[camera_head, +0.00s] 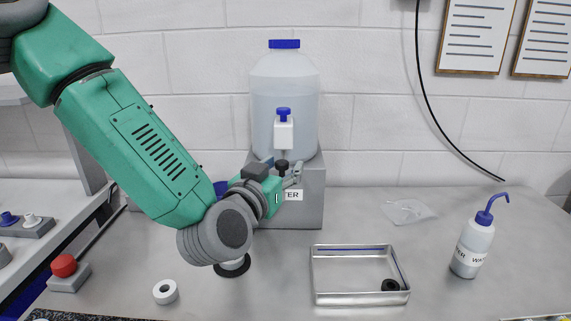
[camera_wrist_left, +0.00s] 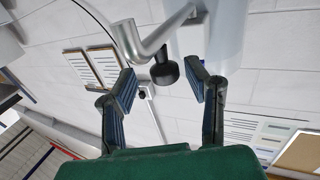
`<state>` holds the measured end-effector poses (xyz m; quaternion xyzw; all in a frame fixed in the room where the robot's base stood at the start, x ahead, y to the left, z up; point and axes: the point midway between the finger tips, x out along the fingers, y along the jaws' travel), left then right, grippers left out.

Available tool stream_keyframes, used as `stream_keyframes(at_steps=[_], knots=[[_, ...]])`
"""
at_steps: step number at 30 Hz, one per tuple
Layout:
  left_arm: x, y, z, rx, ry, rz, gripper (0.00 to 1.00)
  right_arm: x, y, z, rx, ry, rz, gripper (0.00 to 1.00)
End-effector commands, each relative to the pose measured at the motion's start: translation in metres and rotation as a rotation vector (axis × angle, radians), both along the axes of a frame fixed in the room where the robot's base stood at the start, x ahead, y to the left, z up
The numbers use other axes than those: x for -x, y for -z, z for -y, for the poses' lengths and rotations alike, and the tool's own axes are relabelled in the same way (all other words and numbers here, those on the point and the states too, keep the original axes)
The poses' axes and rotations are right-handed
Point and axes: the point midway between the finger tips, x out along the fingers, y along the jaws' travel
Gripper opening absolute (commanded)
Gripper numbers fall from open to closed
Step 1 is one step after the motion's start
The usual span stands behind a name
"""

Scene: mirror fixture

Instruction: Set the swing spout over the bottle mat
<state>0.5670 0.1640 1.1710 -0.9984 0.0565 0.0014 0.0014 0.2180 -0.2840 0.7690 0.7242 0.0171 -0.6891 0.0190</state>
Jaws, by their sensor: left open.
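The metal swing spout (camera_wrist_left: 155,38) shows in the left wrist view as a bent grey pipe with a black knob (camera_wrist_left: 165,72). The knob also shows in the head view (camera_head: 282,165), in front of the water container. My left gripper (camera_wrist_left: 162,84) is open, its two fingers on either side of the knob with gaps visible. In the head view my left gripper (camera_head: 281,174) is at the spout, and my wrist hides part of it. A black round disc (camera_head: 233,274), apparently the bottle mat, lies on the table below my wrist, partly hidden, with something white on it. My right gripper is not in view.
The water container (camera_head: 284,95) stands on a grey block (camera_head: 312,205). A metal tray (camera_head: 360,299) holding a black ring sits at front right. A wash bottle (camera_head: 473,250) stands farther right. A white ring (camera_head: 165,292) and a red button (camera_head: 65,266) are at left.

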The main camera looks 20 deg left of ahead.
Motion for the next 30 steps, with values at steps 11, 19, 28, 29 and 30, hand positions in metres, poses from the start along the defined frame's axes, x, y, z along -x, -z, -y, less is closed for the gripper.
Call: stream_keyframes(at_steps=[11, 19, 28, 29, 30], knots=[[-0.0156, 0.0005, 0.0020, -0.001, 0.000, 0.000, 0.43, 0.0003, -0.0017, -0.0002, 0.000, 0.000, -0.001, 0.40], [-0.0154, 0.0003, 0.0027, -0.002, 0.000, 0.000, 0.00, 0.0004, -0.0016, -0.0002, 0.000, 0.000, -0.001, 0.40], [-0.0142, -0.0004, -0.0024, -0.001, 0.024, 0.002, 0.00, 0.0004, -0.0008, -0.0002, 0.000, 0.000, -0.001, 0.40], [-0.0138, -0.0002, -0.0039, -0.001, 0.032, 0.001, 0.00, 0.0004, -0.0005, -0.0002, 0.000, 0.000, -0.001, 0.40], [-0.0133, -0.0004, -0.0058, -0.001, 0.048, 0.003, 0.00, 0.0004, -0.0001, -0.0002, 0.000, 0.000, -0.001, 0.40]])
